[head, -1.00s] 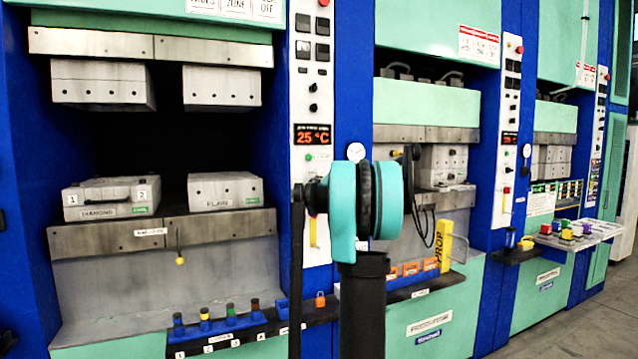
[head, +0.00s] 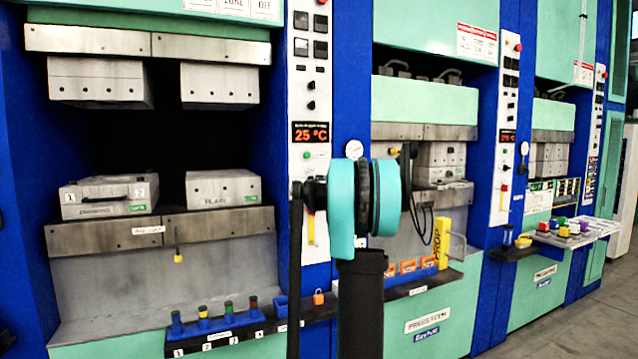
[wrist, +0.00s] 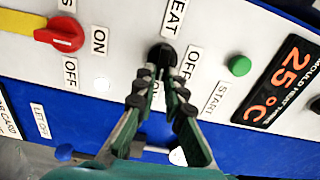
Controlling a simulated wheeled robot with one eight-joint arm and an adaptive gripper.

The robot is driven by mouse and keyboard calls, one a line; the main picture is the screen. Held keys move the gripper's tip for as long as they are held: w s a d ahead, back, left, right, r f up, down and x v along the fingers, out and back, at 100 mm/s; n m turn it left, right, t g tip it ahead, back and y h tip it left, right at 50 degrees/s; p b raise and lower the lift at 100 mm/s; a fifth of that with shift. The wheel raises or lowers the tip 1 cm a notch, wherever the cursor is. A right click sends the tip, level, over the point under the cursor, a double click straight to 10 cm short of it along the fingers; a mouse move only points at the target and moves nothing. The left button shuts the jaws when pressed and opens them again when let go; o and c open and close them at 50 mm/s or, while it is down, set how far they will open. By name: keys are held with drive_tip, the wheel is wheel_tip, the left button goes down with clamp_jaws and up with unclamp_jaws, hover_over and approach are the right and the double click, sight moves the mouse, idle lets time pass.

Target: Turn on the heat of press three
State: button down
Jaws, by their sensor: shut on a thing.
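In the wrist view, my gripper (wrist: 161,95) is shut on a black round knob (wrist: 161,55) on a light control panel. The knob sits beside labels reading HEAT and OFF. A further label below it is partly hidden by my fingers, so which way the knob points cannot be told. The orange display (wrist: 286,80) on this panel reads 25 °C. In the head view, a panel with a 25 °C display (head: 311,132) stands beside the nearest press, and my turquoise arm hides part of it. No press number is readable.
In the wrist view, a green START button (wrist: 240,66) lies right of the knob. A red handle (wrist: 60,38) with a yellow base lies left, near ON and OFF labels. In the head view, a shelf (head: 400,291) with orange items and a yellow prop (head: 441,243) stands beyond my arm.

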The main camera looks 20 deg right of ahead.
drive_tip(key=shift+f+m, duration=0.1)
drive_tip(key=shift+m, duration=0.3)
drive_tip(key=c, duration=1.6)
unclamp_jaws()
drive_tip(key=s, duration=1.2)
drive_tip(key=shift+d, duration=0.25)
